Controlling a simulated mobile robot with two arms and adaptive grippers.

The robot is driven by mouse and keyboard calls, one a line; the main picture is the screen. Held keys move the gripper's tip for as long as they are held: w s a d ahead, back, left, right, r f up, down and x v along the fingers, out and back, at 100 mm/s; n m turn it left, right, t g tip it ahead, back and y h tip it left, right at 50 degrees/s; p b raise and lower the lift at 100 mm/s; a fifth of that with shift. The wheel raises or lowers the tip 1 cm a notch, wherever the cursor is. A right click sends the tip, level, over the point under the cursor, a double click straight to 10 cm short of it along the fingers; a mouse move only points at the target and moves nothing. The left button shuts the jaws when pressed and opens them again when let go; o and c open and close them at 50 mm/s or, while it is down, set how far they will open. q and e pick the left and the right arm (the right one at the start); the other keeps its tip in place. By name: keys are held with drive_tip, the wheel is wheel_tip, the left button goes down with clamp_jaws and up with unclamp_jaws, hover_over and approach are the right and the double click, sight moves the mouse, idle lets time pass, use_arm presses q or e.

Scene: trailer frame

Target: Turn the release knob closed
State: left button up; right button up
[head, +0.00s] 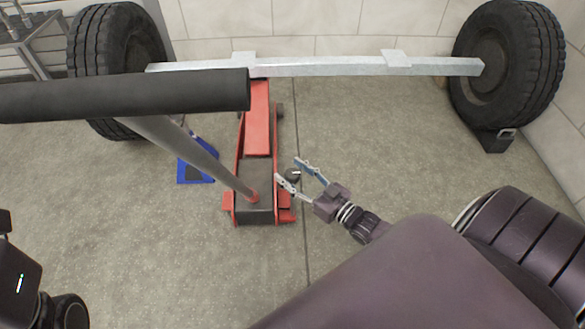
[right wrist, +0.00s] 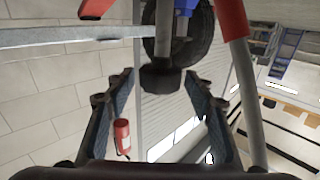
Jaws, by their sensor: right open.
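The red floor jack (head: 257,120) stands on the floor under the trailer's grey axle beam. Its long handle (head: 180,145) leans up to the left and ends in a black grip (head: 125,95). The release knob (head: 293,174) is a small dark round piece at the jack's right side; it shows larger as a dark cylinder on a shaft in the right wrist view (right wrist: 160,80). My right gripper (head: 300,172) is open, its fingers on either side of the knob, with gaps visible in the wrist view. My left gripper is not in view.
The axle beam (head: 330,65) joins two tyres (head: 115,55) (head: 508,60). A black wheel chock (head: 495,140) sits by the right tyre. A blue object (head: 195,165) lies left of the jack. A red extinguisher (right wrist: 122,135) shows in the wrist view.

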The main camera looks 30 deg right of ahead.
drive_tip(key=v, duration=1.2)
idle(0.3)
